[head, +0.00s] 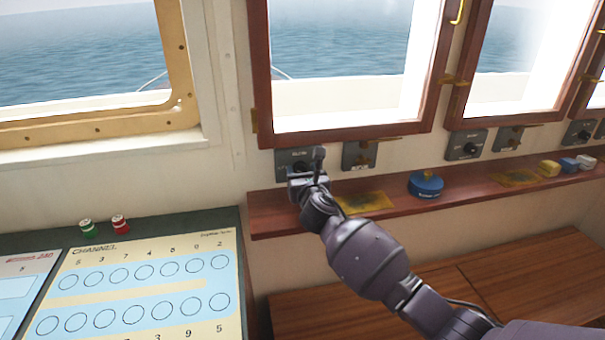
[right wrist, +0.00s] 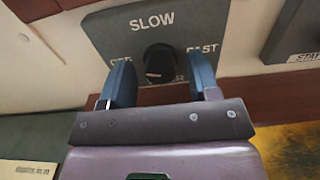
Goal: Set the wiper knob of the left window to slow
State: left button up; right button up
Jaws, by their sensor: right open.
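The wiper knob (right wrist: 160,62) is a small round black knob on a grey panel (right wrist: 110,35) marked SLOW at the top, OFF at the left and FAST at the right. In the head view its panel (head: 284,157) is on the wall below the left red-framed window (head: 258,70), with the knob mostly hidden by my gripper. My right gripper (head: 307,172) is open in front of the panel. In the right wrist view its fingers (right wrist: 162,78) stand on either side of the knob, apart from it. I cannot tell the knob's setting. My left gripper is not in view.
A red-brown shelf (head: 270,210) runs under the panels, with a blue round object (head: 426,186) and small yellow, blue and white blocks at the right. Another knob panel (head: 466,144) is under the neighbouring window. A channel board (head: 145,285) lies at the lower left.

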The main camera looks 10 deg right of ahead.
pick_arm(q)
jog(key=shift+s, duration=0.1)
pick_arm(e)
jog(key=shift+c, duration=0.3)
jog(key=c, duration=0.8)
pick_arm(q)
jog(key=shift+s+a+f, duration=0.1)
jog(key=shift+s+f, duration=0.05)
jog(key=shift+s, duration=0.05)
pick_arm(e)
jog(key=shift+c, duration=0.2)
jog(key=m, duration=0.2)
jog(key=shift+m, duration=0.4)
jog(key=m, duration=0.2)
jog(key=shift+m+p, duration=0.35)
jog(key=shift+m, duration=0.05)
jog(key=m, duration=0.5)
jog(key=shift+f, duration=0.15)
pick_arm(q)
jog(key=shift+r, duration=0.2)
pick_arm(e)
jog(key=shift+d+m, duration=0.1)
jog(key=shift+m, duration=1.5)
